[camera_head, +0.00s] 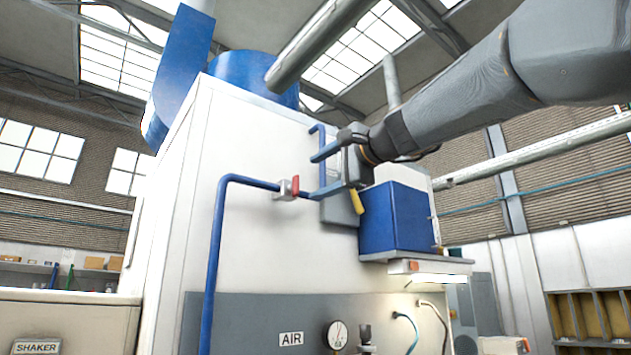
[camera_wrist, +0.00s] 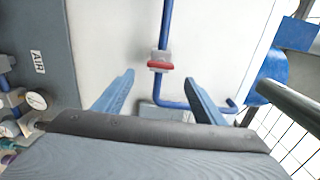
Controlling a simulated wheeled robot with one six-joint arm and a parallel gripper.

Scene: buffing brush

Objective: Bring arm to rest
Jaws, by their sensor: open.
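My gripper (camera_head: 316,172) is at the end of my arm, which reaches in from the upper right. Its two blue fingers are apart with nothing between them, in front of the tall white cabinet (camera_head: 255,250). In the wrist view, the fingers of my gripper (camera_wrist: 160,77) straddle a blue pipe, with its red-handled valve (camera_wrist: 160,62) just beyond the fingertips. The head view shows this valve (camera_head: 287,189) left of the lower finger. I cannot tell whether a finger touches the pipe.
A blue box (camera_head: 400,222) sits on a ledge right of my gripper. A yellow lever (camera_head: 357,201) hangs just below it. The blue pipe (camera_head: 213,260) runs down the cabinet to a grey panel with an AIR label (camera_head: 291,338) and gauge (camera_head: 338,334). A large grey duct (camera_head: 310,45) passes above.

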